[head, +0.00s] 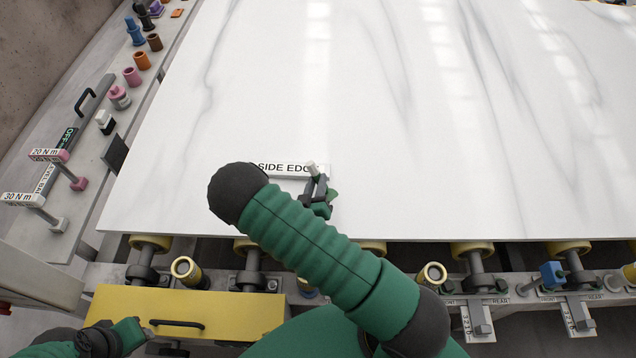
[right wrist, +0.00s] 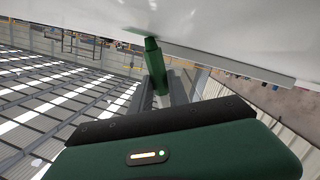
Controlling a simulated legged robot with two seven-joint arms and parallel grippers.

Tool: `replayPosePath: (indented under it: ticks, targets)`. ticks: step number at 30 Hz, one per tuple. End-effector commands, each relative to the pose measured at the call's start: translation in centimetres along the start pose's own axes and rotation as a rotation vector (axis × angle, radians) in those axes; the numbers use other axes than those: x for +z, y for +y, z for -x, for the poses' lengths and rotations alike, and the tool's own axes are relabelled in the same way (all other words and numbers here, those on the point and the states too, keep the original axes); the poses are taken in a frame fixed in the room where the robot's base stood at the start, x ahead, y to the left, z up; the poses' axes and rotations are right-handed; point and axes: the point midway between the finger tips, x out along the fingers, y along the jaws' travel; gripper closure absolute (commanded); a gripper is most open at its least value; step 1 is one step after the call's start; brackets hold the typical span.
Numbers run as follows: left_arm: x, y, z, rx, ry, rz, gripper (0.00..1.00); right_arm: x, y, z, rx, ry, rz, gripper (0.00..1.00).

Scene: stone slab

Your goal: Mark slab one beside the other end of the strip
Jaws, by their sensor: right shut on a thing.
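The white veined stone slab (head: 420,140) lies across the rollers. The strip (head: 275,168), lettered "SIDE EDG…", lies on it near the front edge; its right end is partly hidden by my right gripper (head: 316,190). That gripper is shut on a green and grey marker (right wrist: 155,68), whose grey end (head: 311,167) shows above the jaws. In the right wrist view its green end is at the slab, beside the strip (right wrist: 230,65); a green patch there may be ink or reflection. My left gripper (head: 148,330) is low at the left, its jaws unclear.
A yellow drawer (head: 240,312) with a black handle is below the slab. A grey side bench (head: 95,170) at the left holds several coloured tools. Torque tools (head: 62,172) labelled 20 and 30 N m stand there. Yellow rollers (head: 472,248) line the front edge. Most of the slab is clear.

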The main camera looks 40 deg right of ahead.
Motion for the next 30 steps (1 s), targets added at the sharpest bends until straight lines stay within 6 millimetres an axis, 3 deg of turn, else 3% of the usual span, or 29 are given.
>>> replayPosePath:
  ticks: [30]
  targets:
    - [0.02,0.00,-0.08,0.000,0.000,0.000,0.64,-0.37,-0.76,-0.30,-0.001,-0.001,-0.001,1.00]
